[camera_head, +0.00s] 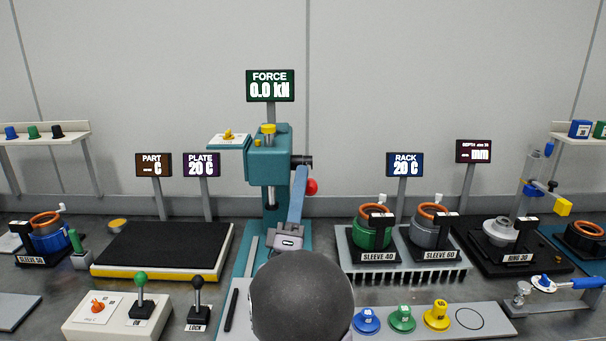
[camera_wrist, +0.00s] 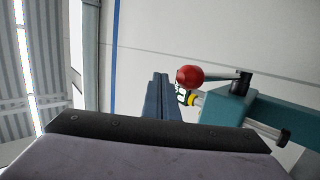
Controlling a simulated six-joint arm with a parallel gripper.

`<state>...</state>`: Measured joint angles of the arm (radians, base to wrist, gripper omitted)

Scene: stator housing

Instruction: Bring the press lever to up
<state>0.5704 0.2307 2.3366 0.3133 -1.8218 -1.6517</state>
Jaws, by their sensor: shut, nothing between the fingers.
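The teal press (camera_head: 268,165) stands at the middle of the bench. Its lever ends in a red ball (camera_head: 311,187), which sits lower than the dark pivot (camera_head: 302,160) on the press's right side. My gripper (camera_head: 301,170) is in front of the press, its blue fingers pointing up and shut with nothing between them. The fingers hide most of the lever rod and part of the ball. In the wrist view the red ball (camera_wrist: 190,75) is just right of the shut fingertips (camera_wrist: 160,76), its rod running right to the pivot. I cannot tell whether they touch.
The force display (camera_head: 270,87) above the press reads 0.0 kN. A dark plate (camera_head: 160,245) lies left, and a rack (camera_head: 405,280) with sleeves stands right. The control box (camera_head: 115,315) and lock lever (camera_head: 199,300) are front left. My arm hides the bench's front middle.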

